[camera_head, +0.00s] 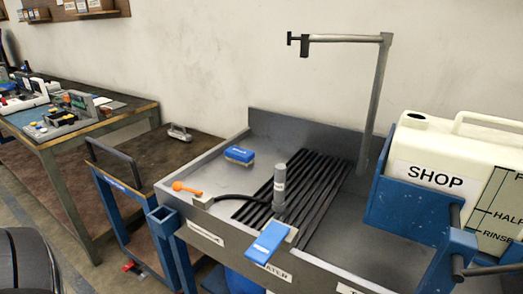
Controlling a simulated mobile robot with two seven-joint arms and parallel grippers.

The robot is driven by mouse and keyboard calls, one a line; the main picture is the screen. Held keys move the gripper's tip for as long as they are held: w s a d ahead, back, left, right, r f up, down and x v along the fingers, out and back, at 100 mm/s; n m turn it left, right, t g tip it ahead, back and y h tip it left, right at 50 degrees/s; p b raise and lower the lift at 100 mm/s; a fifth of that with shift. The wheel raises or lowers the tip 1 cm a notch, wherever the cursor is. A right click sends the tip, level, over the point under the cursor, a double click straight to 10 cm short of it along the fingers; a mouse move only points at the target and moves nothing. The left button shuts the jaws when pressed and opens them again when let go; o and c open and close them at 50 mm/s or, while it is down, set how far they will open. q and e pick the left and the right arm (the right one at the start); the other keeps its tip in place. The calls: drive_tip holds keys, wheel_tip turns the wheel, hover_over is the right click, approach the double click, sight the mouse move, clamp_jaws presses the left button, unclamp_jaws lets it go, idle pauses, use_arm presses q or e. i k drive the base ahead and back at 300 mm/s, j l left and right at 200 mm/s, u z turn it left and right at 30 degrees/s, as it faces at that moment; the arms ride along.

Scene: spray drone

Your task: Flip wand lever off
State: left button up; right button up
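An orange lever (186,188) sits on a small bracket at the front left edge of the grey wash basin (190,165). Its handle points left in the picture. A black hose (236,197) runs from beside it to an upright grey cylinder (280,187), which may be the wand. A wide blue lever (266,242) sits on the front edge above a partly hidden label that seems to read "WATER". I cannot tell which lever is the wand's, nor its on or off state. Neither of my grippers is in view.
A grey overhead pipe (375,100) rises behind. A white "SHOP" tank (465,150) in a blue holder fills the right. A brown-topped cart (150,160) and workbench (130,110) stand left.

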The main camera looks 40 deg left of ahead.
sight(178, 186)
drive_tip(key=u, duration=1.8)
